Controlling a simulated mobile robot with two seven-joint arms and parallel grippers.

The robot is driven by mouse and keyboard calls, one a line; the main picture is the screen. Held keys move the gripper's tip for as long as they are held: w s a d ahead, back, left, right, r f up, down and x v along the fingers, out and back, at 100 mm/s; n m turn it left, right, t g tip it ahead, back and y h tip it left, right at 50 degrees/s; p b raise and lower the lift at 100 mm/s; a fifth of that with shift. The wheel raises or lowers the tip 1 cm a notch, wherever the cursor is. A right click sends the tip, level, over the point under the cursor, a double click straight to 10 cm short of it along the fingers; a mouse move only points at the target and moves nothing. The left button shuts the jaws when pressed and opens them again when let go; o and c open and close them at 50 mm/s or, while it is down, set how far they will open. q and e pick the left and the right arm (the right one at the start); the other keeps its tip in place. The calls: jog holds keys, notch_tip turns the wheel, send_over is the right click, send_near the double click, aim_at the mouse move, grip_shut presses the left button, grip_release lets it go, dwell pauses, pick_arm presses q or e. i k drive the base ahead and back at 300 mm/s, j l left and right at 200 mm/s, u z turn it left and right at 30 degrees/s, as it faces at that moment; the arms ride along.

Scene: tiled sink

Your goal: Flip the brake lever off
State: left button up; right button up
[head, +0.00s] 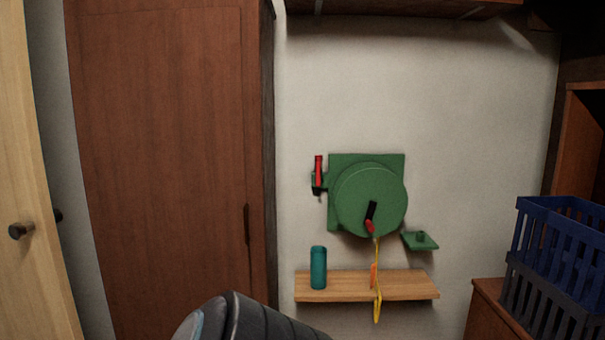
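A green winch-like device (370,199) with a round drum is mounted on the white wall. The brake lever (318,170), with a red grip, stands upright on a small dark bracket at the device's left side. A black crank (371,212) with a red knob sits on the front of the drum. A yellow strap (377,290) hangs below the drum. A dark rounded part, seemingly one of my arm links, shows at the bottom edge. Neither of my gripper's fingers can be seen, and nothing touches the lever.
A wooden shelf (335,286) below the device holds a teal bottle (318,268) and an orange item (374,275). A small green plate (420,241) juts out at the right. Blue crates (562,235) stand on a brown cabinet. A tall brown door (165,150) is at left.

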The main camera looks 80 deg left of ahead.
aim_at(318, 158)
jog(key=u, duration=2.5)
jog(key=i+j+u, duration=0.3)
jog(key=i, duration=0.55)
jog(key=i+l+u, duration=0.1)
jog(key=i+u, duration=0.2)
jog(key=i, duration=0.55)
